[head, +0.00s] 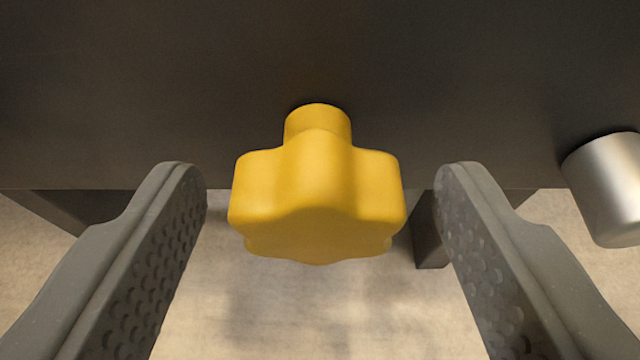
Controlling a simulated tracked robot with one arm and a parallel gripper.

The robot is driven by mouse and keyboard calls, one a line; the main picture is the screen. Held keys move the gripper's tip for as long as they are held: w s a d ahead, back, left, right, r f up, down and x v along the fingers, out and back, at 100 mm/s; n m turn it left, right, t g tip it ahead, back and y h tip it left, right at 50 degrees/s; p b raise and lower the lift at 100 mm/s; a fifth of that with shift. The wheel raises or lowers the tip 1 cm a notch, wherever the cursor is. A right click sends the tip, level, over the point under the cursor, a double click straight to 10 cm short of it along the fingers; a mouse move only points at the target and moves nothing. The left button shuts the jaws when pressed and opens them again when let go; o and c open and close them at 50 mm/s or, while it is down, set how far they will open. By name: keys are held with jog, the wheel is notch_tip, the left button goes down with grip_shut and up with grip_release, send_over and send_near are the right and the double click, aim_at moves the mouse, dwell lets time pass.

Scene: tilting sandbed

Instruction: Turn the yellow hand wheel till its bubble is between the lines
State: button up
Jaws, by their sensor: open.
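The yellow hand wheel (317,195) is a lobed knob on a short yellow stem, in the middle of the head view. The stem meets a dark panel (440,90). My gripper (322,185) is open, with one grey finger to the left of the wheel and one to the right. A gap shows between each fingertip and the wheel, so neither appears to touch it. The bubble and its lines are not in view.
A silver cylinder (610,188) sticks out of the panel at the right edge, beyond my right finger. Dark legs or supports (430,235) show below the panel. The pale floor (290,320) below the wheel looks clear.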

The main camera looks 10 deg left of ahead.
jog(key=c, duration=1)
jog(key=shift+o, duration=0.2)
